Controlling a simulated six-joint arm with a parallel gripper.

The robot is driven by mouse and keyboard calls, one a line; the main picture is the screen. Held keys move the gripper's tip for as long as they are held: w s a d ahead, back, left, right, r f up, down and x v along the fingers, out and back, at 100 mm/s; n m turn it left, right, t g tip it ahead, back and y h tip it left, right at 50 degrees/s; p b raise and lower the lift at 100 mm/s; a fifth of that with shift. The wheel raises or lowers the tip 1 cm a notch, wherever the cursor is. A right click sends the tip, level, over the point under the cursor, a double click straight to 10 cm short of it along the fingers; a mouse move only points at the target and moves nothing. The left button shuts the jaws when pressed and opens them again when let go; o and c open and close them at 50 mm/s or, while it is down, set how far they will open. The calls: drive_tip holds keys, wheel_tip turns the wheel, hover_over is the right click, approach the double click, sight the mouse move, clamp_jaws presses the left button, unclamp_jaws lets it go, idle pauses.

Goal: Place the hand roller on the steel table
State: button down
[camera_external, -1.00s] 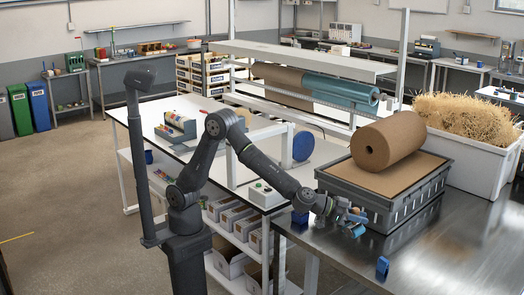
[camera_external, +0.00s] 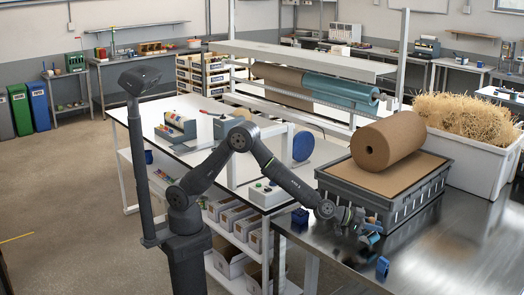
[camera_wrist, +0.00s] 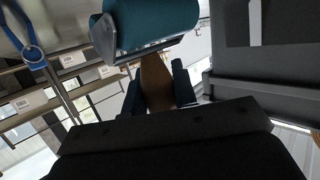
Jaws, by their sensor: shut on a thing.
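My gripper (camera_external: 368,232) is shut on the hand roller (camera_external: 371,238), above the near-left part of the steel table (camera_external: 450,250). In the wrist view the roller's brown handle (camera_wrist: 155,85) sits between the two blue fingertips of my gripper (camera_wrist: 158,92). Its teal cylinder (camera_wrist: 160,22) and a grey metal part beside it stick out beyond the fingers. The roller is small in the external view, and I cannot tell how large the gap to the table is.
A grey crate (camera_external: 345,192) with a brown roll (camera_external: 388,141) on top stands just behind my gripper. A small blue item (camera_external: 382,267) is on the table close in front, and another blue item (camera_external: 300,217) is at its left corner. The right foreground of the table is clear.

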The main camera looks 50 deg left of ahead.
drive_tip(key=shift+f, duration=1.2)
drive_tip(key=shift+f, duration=0.1)
drive_tip(key=shift+f, duration=0.1)
drive_tip(key=c, duration=1.2)
unclamp_jaws()
drive_tip(key=shift+o, duration=0.2)
drive_tip(key=shift+s+r, duration=0.1)
drive_tip(key=shift+r, duration=0.15)
drive_tip(key=v, duration=1.2)
